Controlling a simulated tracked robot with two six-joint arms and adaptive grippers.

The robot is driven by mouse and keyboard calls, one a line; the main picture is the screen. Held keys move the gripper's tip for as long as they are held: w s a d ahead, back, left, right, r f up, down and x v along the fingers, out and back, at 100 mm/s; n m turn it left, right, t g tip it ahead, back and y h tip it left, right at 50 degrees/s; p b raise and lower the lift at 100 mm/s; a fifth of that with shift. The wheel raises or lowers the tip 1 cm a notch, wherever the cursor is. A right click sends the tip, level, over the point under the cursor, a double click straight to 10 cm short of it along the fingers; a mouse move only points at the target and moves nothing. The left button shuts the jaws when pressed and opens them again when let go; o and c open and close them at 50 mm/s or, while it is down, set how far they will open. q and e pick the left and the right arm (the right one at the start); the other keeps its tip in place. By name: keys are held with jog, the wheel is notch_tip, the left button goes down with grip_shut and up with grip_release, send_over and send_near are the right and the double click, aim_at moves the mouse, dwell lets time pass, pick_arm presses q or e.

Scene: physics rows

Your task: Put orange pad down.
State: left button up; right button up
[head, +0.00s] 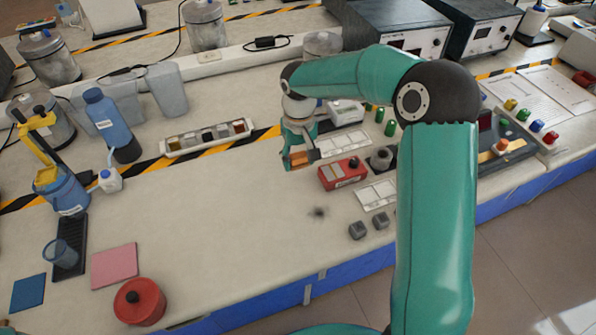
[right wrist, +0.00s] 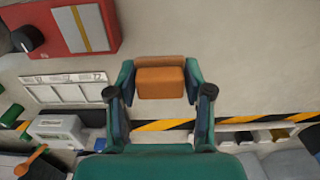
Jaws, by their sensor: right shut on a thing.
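The orange pad (right wrist: 160,82) is a small block that sits between the fingers of my right gripper (right wrist: 160,74). In the head view my right gripper (head: 299,163) points down over the bench, left of the red box, and the orange pad (head: 298,157) shows between its fingers. The gripper is shut on the pad. I cannot tell whether the pad touches the bench top (head: 225,215). My left gripper is not in view.
A red box (head: 342,173) stands close right of the gripper, with white cards and small grey blocks (head: 358,230) nearby. A tray of samples (head: 207,137) lies to the left. A pink pad (head: 114,266) and red tin (head: 139,302) are at front left. The middle bench is mostly clear.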

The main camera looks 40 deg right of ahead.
aim_at(299, 179)
jog(key=shift+f, duration=2.65)
jog(key=shift+s+f+b, duration=0.1)
jog(key=shift+f+b, duration=0.2)
jog(key=shift+f, duration=0.05)
jog(key=o, duration=1)
jog(key=shift+s+a+f, duration=0.1)
jog(key=shift+o, duration=0.2)
jog(key=shift+f, duration=0.1)
